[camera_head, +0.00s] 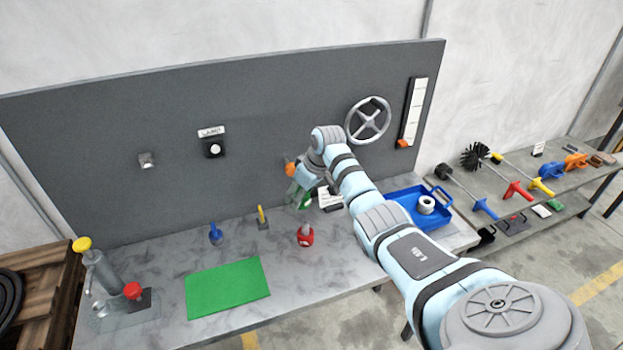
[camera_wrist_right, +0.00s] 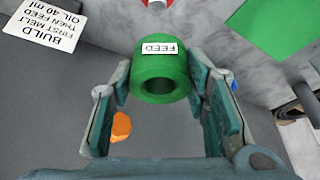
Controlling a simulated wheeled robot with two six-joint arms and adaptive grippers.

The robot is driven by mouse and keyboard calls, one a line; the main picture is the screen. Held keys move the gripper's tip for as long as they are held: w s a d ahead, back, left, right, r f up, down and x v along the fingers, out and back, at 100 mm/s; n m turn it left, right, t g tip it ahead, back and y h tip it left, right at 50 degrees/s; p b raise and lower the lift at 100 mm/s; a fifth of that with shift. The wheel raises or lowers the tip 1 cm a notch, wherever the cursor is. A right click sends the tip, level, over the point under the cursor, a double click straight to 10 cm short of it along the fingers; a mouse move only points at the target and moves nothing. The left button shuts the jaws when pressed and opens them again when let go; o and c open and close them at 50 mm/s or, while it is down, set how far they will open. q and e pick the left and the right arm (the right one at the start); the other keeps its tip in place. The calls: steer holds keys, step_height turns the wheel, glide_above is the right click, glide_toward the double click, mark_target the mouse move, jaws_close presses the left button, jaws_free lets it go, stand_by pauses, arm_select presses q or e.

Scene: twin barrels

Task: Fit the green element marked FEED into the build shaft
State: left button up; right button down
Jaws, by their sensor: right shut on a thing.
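The green element (camera_wrist_right: 161,70) with its white FEED label sits between the fingers of my right gripper (camera_wrist_right: 161,82) in the right wrist view. It is a thick ring with a dark hole facing the camera. In the head view my right gripper (camera_head: 303,186) is above the back of the bench, near the grey panel, with the green element (camera_head: 306,201) partly showing. A white card reading BUILD, FIRST MELT THEN FEED, OIL 40 ml (camera_wrist_right: 45,28) is at the wrist view's upper left. I cannot make out the build shaft's opening. My left gripper is not in view.
A red-based piece (camera_head: 305,238), a blue piece (camera_head: 215,235) and a yellow-handled piece (camera_head: 263,218) stand on the bench. A green mat (camera_head: 228,287) lies in front. A blue tray (camera_head: 408,203) holds a white ring.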

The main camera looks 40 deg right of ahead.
steer(key=shift+s+d+b, duration=0.3)
steer(key=shift+s, duration=0.3)
steer(key=shift+w+f+b, duration=0.15)
steer(key=shift+f+b, duration=0.15)
steer(key=shift+f, duration=0.35)
steer(key=shift+f+b, duration=1.6)
steer(key=shift+f, duration=0.9)
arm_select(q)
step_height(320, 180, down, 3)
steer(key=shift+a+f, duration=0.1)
arm_select(e)
steer(key=shift+r, duration=0.1)
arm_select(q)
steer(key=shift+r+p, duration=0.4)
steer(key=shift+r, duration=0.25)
